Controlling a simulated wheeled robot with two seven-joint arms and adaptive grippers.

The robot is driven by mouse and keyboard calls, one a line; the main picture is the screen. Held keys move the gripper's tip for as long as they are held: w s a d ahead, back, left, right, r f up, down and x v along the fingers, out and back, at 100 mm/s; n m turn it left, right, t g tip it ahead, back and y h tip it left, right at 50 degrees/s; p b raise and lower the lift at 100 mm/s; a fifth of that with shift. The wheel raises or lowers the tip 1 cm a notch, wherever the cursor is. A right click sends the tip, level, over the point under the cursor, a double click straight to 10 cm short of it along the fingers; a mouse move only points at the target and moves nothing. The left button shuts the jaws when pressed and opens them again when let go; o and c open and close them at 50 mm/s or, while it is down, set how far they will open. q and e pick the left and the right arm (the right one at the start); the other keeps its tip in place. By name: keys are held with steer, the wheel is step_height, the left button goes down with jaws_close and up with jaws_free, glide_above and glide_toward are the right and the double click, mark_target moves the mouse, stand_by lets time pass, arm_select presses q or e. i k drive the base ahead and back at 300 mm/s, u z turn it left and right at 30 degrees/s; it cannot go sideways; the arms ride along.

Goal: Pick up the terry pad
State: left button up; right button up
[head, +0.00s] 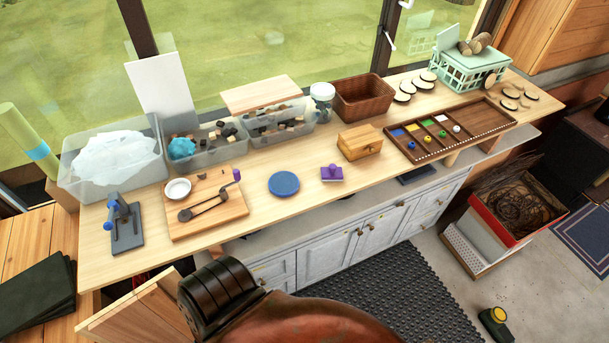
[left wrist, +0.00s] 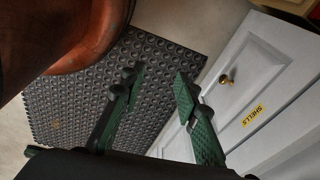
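A flat round blue pad (head: 284,184), which looks like the terry pad, lies on the wooden worktop near its front edge. It lies between the wooden board with a crank and a small purple block with a knob (head: 332,173). Its fabric is too small to make out. My left gripper (left wrist: 158,80) shows in the left wrist view, its two green fingers apart with nothing between them. It is over the dark floor mat, beside the white cabinet front, away from the pad. My right gripper is in neither view.
The wooden board (head: 228,211) bears a white dish and a dark crank. Clear bins (head: 110,182) stand behind, a small wooden box (head: 347,151) to the right. A blue clamp-like tool (head: 126,240) stands at left. The worktop around the pad is clear. White cabinets (left wrist: 262,75) stand below.

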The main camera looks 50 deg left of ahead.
mark_target(332, 173)
steer(key=u, duration=0.85)
steer(key=i, duration=0.4)
